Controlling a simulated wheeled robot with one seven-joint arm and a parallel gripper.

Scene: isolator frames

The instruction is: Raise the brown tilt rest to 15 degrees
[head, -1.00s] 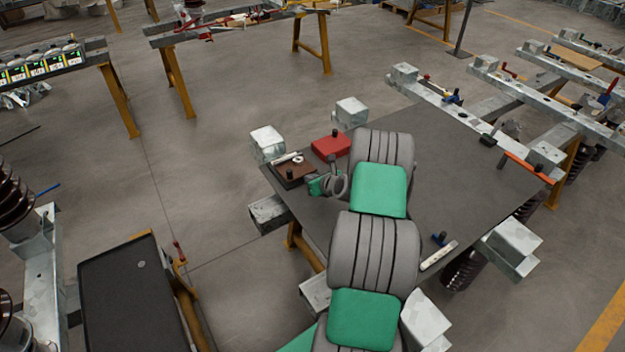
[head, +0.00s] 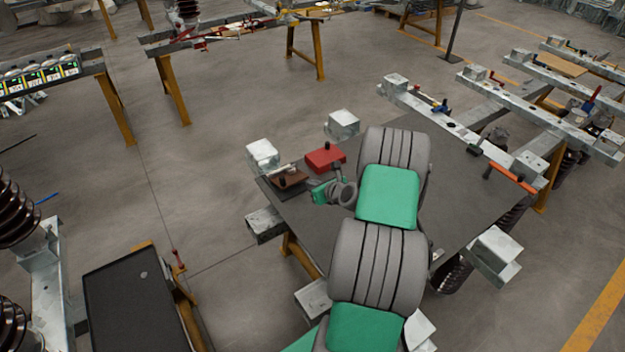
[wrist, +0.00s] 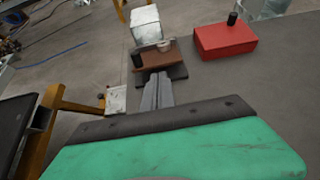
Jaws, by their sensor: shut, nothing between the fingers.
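The brown tilt rest (head: 289,182) lies at the near left corner of the dark table, with a black knob on it. In the wrist view the brown tilt rest (wrist: 160,54) sits just beyond my fingertips, with a black knob at its left and a small pale round piece on top. It looks close to flat, but I cannot read its angle. My gripper (wrist: 157,92) is shut and empty, pointing at the rest's near edge. I cannot tell whether the fingertips touch it. In the head view my gripper (head: 314,190) is partly hidden by my wrist.
A red block (head: 324,158) with a black knob stands right of the rest; it also shows in the wrist view (wrist: 225,40). Galvanized blocks (head: 262,155) stand at the table's edge. An orange-handled tool (head: 512,178) lies at the right. The dark tabletop (head: 455,185) is mostly bare there.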

